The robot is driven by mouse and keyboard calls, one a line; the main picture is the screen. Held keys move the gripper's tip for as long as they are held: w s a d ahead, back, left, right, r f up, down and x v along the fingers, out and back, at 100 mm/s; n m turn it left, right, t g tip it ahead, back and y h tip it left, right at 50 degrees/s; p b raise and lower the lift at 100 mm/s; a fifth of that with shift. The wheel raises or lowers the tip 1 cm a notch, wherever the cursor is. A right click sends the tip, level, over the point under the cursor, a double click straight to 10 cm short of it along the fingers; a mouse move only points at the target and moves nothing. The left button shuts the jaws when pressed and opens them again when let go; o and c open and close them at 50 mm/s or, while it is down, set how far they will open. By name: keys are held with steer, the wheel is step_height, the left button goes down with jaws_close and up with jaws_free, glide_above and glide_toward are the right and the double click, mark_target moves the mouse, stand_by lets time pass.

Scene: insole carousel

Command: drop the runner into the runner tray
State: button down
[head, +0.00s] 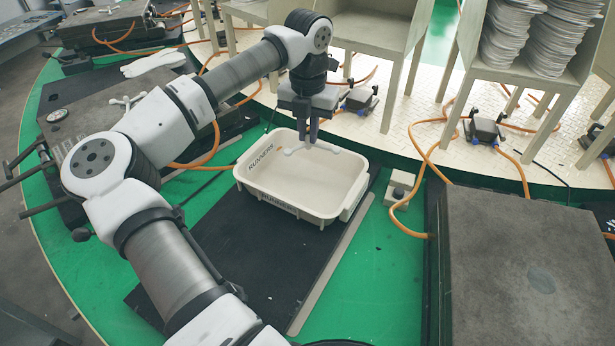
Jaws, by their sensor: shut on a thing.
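The runner (322,146) is a thin, pale branched piece seen in the head view. My gripper (307,140) points down and is shut on it, over the far part of the runner tray. The runner tray (244,180) is a shallow cream tub with "RUNNERS" printed on its walls. The inside of the tray that shows is bare. The gap between the runner and the tray floor is hard to judge from this view.
The tray stands on a black plate (262,265) on the green carousel top (362,290). A grey mould block (535,255) is at right, with an orange hose (424,180) beside it. Wooden stands with stacked insoles (505,35) are behind. Another pale runner (126,101) lies at left.

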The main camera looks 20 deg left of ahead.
mark_target(308, 149)
steer(key=shift+f+b, duration=1.6)
steer(key=shift+f, duration=1.35)
steer(key=c, duration=1.4)
jaws_free()
steer(key=shift+r, duration=0.15)
step_height(308, 149, up, 14)
steer(key=shift+f+b, duration=0.15)
steer(key=shift+b, duration=0.45)
